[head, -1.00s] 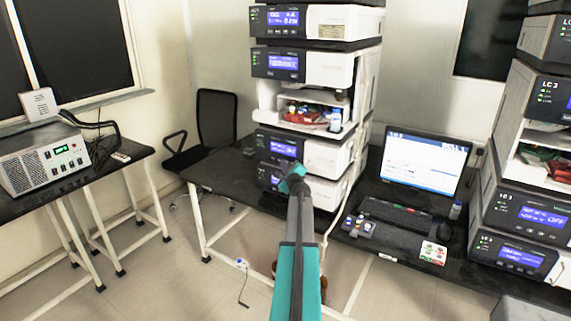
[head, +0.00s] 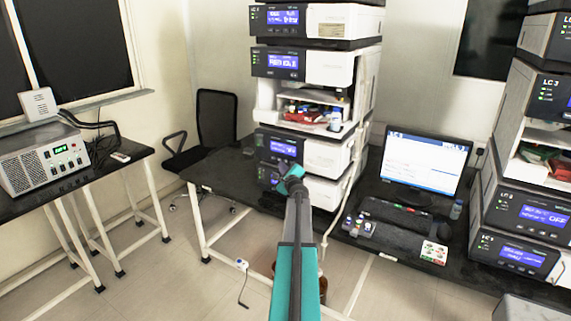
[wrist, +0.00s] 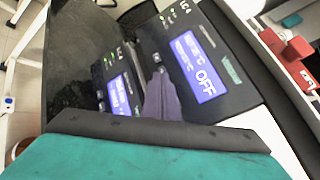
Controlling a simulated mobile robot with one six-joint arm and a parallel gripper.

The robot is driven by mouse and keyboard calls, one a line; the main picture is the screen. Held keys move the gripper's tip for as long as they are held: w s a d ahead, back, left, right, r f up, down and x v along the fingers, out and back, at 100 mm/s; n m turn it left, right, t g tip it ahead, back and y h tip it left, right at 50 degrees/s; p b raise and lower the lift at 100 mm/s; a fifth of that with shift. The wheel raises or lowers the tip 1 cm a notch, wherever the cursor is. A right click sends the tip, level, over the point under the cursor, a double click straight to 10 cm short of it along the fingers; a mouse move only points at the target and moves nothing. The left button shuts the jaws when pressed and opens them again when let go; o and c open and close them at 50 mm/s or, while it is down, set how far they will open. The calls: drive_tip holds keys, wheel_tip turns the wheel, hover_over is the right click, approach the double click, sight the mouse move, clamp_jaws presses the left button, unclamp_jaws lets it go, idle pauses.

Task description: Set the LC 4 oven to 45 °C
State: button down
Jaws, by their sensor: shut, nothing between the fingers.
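The LC 4 oven (head: 322,155) is a white unit with a dark front panel, low in the middle stack. In the wrist view its dark panel (wrist: 236,78), marked LC 4, has a lit blue display (wrist: 199,66) reading OFF in large letters. The smaller display text is too blurred to read. My gripper (wrist: 160,75) is shut and empty, its tip beside the left edge of that display, near the panel's small buttons. I cannot tell whether it touches them. In the head view my gripper (head: 289,176) is in front of the lower panels and hides part of them.
Another unit (wrist: 117,90) with a blue display sits below the oven. A shelf with bottles (head: 312,115) is above it. A monitor (head: 418,162) and keyboard (head: 395,215) stand to the right, then the LC 3 stack (head: 535,215). Bare tabletop (head: 225,175) lies left of the stack.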

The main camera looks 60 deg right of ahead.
drive_tip(key=shift+f+b, duration=0.1)
drive_tip(key=shift+b, duration=0.25)
drive_tip(key=shift+d, duration=0.85)
idle(1.3)
drive_tip(key=shift+a+b, duration=0.1)
drive_tip(key=shift+b, duration=0.2)
drive_tip(key=shift+a+b, duration=0.3)
drive_tip(key=shift+a, duration=0.45)
drive_tip(key=shift+b, duration=0.3)
drive_tip(key=shift+d, duration=0.85)
idle(1.3)
drive_tip(key=shift+a, duration=0.15)
drive_tip(key=shift+a+b, duration=0.5)
drive_tip(key=shift+a, duration=0.2)
